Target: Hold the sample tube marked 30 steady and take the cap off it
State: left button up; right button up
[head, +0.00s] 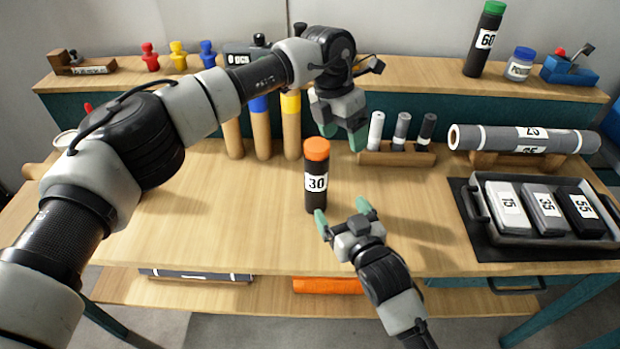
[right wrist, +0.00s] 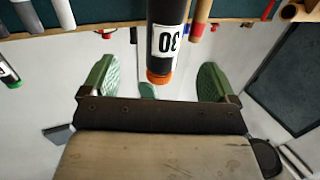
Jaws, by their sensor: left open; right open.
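The sample tube marked 30 (head: 316,182) stands upright on the wooden table, black with a white label. Its orange cap (head: 316,149) is on top. In the right wrist view the tube (right wrist: 167,25) appears upside down between the fingers, with its orange cap (right wrist: 159,78) toward the gripper's base. My right gripper (head: 343,215) is open just in front of the tube's lower right in the head view, apparently not touching it. My left gripper (head: 342,142) is open and empty, above and to the right of the cap, fingers pointing down.
A rack (head: 396,154) with three small tubes stands behind to the right. A tray (head: 520,233) with blocks marked 15, 35 and 55 sits at the right. A grey roll (head: 520,139) lies behind it. A green-capped tube marked 60 (head: 484,42) stands on the back shelf.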

aim_at(321, 181)
pick_arm(q)
jog(key=a+r+y, duration=0.1)
jog(key=w+a+r+y, duration=0.1)
jog(key=a, duration=0.1)
jog(key=w+a+r, duration=0.1)
jog(key=a+r, duration=0.1)
jog(key=shift+n+t+y, duration=0.4)
jog(key=shift+w+f, duration=0.1)
pick_arm(e)
jog(key=shift+t+y, duration=0.3)
jog(key=x, duration=0.8)
jog(key=r+x, duration=0.1)
jog(key=x, duration=0.3)
jog(key=shift+s+a, duration=0.15)
jog(key=shift+a, duration=0.1)
pick_arm(q)
jog(key=shift+d, duration=0.1)
